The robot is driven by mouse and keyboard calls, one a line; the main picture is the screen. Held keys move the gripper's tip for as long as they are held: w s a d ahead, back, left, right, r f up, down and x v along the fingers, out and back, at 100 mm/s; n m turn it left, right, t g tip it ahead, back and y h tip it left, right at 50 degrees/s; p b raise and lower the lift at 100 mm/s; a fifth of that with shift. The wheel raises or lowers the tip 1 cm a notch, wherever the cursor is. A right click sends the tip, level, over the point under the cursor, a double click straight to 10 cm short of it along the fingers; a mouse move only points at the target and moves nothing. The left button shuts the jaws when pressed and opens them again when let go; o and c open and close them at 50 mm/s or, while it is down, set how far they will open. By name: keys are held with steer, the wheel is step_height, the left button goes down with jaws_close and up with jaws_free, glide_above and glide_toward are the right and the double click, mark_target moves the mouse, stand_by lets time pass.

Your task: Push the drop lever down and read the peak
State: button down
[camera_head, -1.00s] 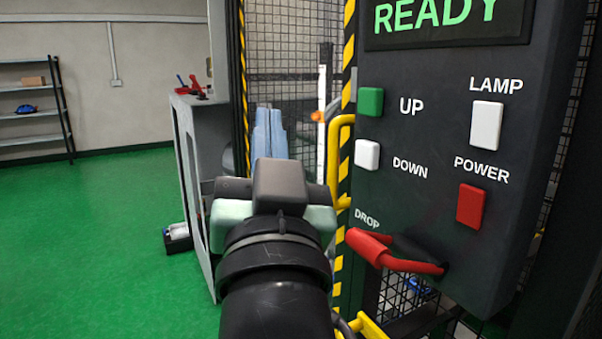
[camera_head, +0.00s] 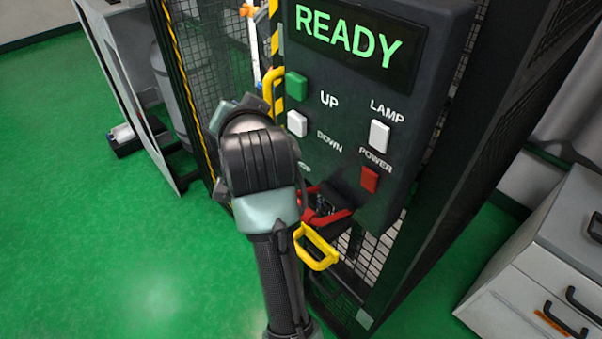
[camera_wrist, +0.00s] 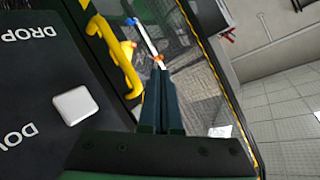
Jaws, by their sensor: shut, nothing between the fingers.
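The control panel (camera_head: 345,160) carries a screen (camera_head: 350,38) reading READY in green. The red drop lever (camera_head: 330,217) is at the panel's lower left, partly hidden behind my arm; its exact angle is hard to tell. The DROP label is mostly covered in the head view. In the wrist view the DROP lettering (camera_wrist: 30,33) shows upside down at the upper left, and the lever is out of sight. My gripper (camera_wrist: 159,72) is shut and empty, its fingers beside the panel and apart from the white DOWN button (camera_wrist: 75,105). In the head view its fingers are hidden.
A yellow handle (camera_head: 316,248) juts out below the lever, close to my arm. Another yellow handle (camera_head: 272,92) is on the cage frame left of the panel. A grey drawer cabinet (camera_head: 545,260) stands at the right.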

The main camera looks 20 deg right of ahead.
steer(key=d+m+g+p, duration=0.1)
steer(key=g+p, duration=0.1)
steer(key=p, duration=0.2)
steer(key=m+g+y+p, duration=0.2)
steer(key=m+g+p, duration=0.85)
steer(key=p, duration=1.85)
glide_toward(307, 193)
step_height(307, 193, up, 2)
steer(key=s+a+n+g, duration=0.1)
steer(key=s+a+n, duration=0.1)
steer(key=s, duration=0.1)
steer(key=shift+w+d, duration=0.1)
steer(key=shift+f, duration=0.15)
steer(key=f+b, duration=0.1)
steer(key=f, duration=0.1)
steer(key=f+b, duration=0.4)
steer(key=shift+a+f, duration=0.35)
